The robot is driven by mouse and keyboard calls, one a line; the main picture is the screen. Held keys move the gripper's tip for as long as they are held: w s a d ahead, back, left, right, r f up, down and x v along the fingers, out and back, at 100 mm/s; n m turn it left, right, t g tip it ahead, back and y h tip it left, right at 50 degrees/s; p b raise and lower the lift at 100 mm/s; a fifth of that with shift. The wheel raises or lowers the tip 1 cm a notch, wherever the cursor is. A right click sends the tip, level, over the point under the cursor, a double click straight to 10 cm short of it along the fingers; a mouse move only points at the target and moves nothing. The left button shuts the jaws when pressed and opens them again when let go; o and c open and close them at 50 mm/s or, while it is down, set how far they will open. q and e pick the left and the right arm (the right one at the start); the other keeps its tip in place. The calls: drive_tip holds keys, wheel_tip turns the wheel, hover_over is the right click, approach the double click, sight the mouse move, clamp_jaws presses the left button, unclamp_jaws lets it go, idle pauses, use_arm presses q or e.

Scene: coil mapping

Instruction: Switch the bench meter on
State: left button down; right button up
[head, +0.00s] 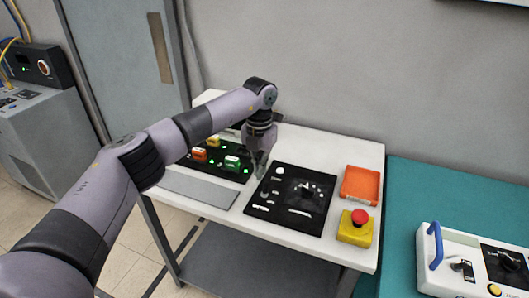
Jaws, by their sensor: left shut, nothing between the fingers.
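A black panel (291,199) with a round dial, a white knob at its upper left and small white marks lies on the white table. A white instrument (452,262) with a blue handle, a black dial, a small switch and a yellow button stands on the teal surface at the right. No label is readable, so I cannot tell which of the two is the bench meter. My left gripper (259,170) is shut and empty, pointing down at the black panel's upper left edge, between it and the green-lit board. Contact cannot be told. My right gripper is not in view.
A black board (232,174) with orange, yellow and green blocks and green lights lies left of the gripper. A grey plate (197,188) lies in front of it. An orange tray (360,185) and a yellow box with a red button (356,228) stand right of the panel.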

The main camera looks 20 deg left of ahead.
use_arm(q)
drive_tip(key=w+r, duration=0.2)
drive_tip(key=w+r+b, duration=0.1)
drive_tip(key=w+r, duration=0.1)
drive_tip(key=shift+r, duration=0.25)
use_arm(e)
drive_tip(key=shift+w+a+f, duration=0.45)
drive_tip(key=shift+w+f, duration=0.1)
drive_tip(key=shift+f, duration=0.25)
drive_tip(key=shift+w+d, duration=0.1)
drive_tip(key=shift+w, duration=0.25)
